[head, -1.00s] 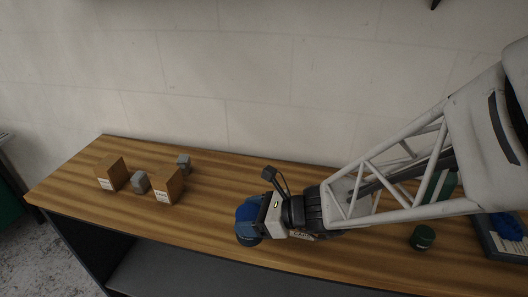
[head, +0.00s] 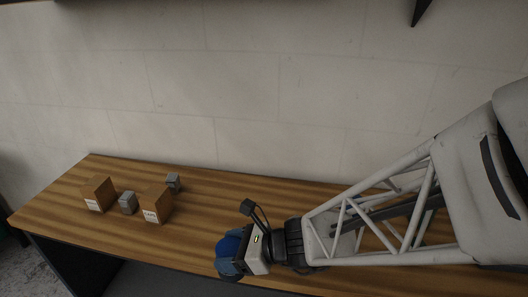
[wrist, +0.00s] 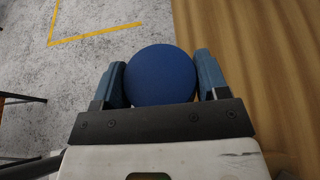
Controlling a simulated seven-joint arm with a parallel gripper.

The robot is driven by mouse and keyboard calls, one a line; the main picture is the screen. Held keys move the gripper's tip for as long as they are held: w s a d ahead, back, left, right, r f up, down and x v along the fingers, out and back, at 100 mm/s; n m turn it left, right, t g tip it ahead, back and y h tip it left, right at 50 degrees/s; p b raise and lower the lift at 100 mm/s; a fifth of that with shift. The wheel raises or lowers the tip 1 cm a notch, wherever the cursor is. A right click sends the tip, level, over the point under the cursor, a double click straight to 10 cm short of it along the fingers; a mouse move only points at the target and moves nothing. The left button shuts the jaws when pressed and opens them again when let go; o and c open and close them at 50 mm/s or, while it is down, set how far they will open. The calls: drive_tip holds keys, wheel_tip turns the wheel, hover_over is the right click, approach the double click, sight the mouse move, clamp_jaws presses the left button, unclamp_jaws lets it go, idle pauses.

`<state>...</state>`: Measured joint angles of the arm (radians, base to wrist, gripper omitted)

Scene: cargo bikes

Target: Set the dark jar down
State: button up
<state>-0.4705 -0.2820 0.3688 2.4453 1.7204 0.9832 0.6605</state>
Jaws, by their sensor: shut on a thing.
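The dark jar is a dark blue round thing (head: 227,245), seen at the lower middle of the head view. In the wrist view its round blue top (wrist: 162,76) faces the camera. My gripper (head: 231,262) is shut on it, with one blue-grey finger on each side in the wrist view (wrist: 160,82). The jar is by the front edge of the wooden table (head: 190,235). In the wrist view, floor shows to its left and wood to its right. Its underside is hidden, so I cannot tell whether it touches anything.
Two brown boxes (head: 97,193) (head: 156,204) and two small grey blocks (head: 128,203) (head: 173,182) stand on the left part of the table. Bare wood lies between them and my gripper. A wall (head: 270,90) rises behind. My arm covers much of the table's right side.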

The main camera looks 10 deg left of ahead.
drive_tip(key=w+a+f, duration=0.1)
drive_tip(key=w+a, duration=0.9)
drive_tip(key=w, duration=0.1)
drive_tip(key=shift+a+f, duration=0.2)
idle(0.4)
drive_tip(key=shift+f, duration=1.75)
drive_tip(key=shift+f, duration=0.1)
drive_tip(key=o, duration=1)
drive_tip(key=shift+d, duration=0.15)
drive_tip(key=shift+v, duration=5.9)
